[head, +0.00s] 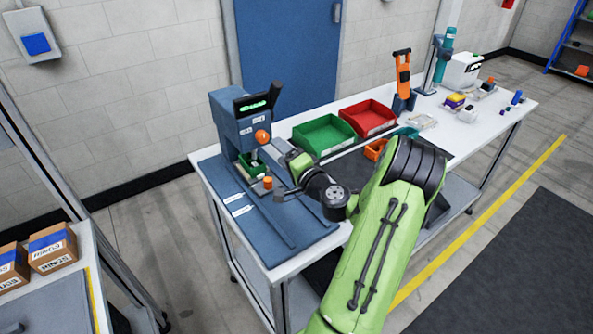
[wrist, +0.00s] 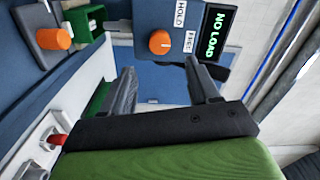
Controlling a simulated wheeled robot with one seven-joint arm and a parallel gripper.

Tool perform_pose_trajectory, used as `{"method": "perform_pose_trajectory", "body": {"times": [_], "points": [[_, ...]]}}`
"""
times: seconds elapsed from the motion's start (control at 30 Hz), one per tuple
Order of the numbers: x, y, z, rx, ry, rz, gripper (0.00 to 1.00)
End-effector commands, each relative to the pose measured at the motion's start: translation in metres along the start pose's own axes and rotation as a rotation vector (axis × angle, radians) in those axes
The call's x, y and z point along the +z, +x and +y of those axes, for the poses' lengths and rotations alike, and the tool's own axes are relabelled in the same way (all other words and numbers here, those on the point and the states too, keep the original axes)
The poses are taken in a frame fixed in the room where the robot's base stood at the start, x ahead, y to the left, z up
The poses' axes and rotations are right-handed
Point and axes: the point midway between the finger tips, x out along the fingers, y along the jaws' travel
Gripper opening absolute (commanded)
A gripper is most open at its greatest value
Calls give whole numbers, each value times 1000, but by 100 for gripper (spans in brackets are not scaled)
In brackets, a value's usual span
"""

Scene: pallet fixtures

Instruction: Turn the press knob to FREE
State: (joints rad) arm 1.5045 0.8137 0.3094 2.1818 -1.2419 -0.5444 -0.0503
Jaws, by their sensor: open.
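The press (head: 232,122) is a blue-grey block at the left end of the bench, with an orange knob (head: 262,135) on its front. In the wrist view the orange knob (wrist: 160,42) sits beside white labels reading HOLD (wrist: 181,14) and FREE (wrist: 189,41). Its pointing direction is too unclear to read. A screen (wrist: 214,36) shows green NO LOAD text. My gripper (wrist: 159,68) is open and empty, its two dark fingers apart. The knob shows just beyond the fingertips, between them in the picture, with no visible contact.
A second orange-topped knob (wrist: 52,39) on a post stands near the press, beside a small green tray (wrist: 88,22). Green (head: 323,135) and red (head: 368,118) bins and an upright orange tool (head: 403,75) stand further right on the bench.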

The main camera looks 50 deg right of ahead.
Motion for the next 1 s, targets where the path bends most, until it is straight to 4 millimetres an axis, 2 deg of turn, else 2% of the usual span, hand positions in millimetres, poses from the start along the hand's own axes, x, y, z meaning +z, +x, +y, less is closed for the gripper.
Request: {"method": "perform_pose_trajectory", "body": {"times": [0.1,0.2,0.33,0.47,1.0], "points": [[0,-35,4,3,3,6,60],[0,-58,3,2,2,5,60],[0,-76,2,2,0,2,60],[0,-82,0,-1,0,0,60],[2,-80,0,0,-3,-5,60]]}}
